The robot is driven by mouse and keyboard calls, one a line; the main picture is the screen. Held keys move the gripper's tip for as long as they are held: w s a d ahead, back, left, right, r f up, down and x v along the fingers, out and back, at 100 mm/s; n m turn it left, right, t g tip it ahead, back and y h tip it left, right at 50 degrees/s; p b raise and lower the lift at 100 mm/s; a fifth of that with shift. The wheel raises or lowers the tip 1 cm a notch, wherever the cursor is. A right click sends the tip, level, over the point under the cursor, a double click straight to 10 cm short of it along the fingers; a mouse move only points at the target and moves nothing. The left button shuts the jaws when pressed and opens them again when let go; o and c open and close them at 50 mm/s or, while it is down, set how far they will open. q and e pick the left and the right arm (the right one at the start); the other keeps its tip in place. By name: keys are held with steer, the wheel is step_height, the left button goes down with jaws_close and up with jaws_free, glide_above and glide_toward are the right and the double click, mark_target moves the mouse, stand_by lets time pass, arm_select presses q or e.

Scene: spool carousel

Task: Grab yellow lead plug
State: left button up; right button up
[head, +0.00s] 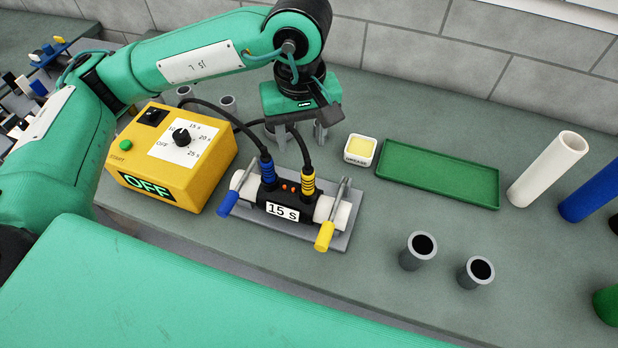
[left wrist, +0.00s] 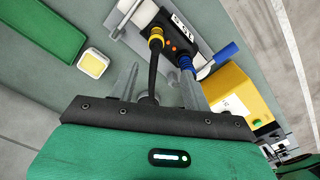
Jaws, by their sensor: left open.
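The yellow lead plug (head: 308,182) stands upright in the right socket of the black fitting (head: 283,208) labelled 15 S; its black lead arcs up and back. In the left wrist view the yellow plug (left wrist: 156,38) lies beyond the fingertips, and its lead runs down between the fingers. A blue lead plug (head: 267,170) stands in the left socket; it also shows in the left wrist view (left wrist: 186,64). My left gripper (head: 300,136) is open and empty, pointing down behind the plugs; it also shows in the left wrist view (left wrist: 158,82). My right gripper is not in view.
The yellow control box (head: 168,165) reading OFF stands left of the fitting. Blue (head: 229,203) and yellow (head: 325,236) clamp handles stick out in front. A grease tub (head: 360,150), green tray (head: 440,176) and white pipe (head: 548,168) are to the right. Two grey sockets (head: 418,251) stand front right.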

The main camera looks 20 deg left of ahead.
mark_target(308, 171)
arm_select(q)
step_height(308, 171, down, 6)
steer(key=shift+f+p, duration=0.15)
steer(key=shift+p, duration=0.55)
steer(key=shift+s+d+f+p, duration=0.15)
steer(key=shift+d+f+p, duration=0.1)
steer(key=shift+f+p, duration=0.2)
steer(key=f+p, duration=0.2)
steer(key=f, duration=0.1)
steer(key=shift+s+d+f, duration=0.1)
steer(key=shift+d, duration=0.3)
steer(key=shift+f, duration=0.65)
jaws_close()
steer(key=shift+r, duration=0.1)
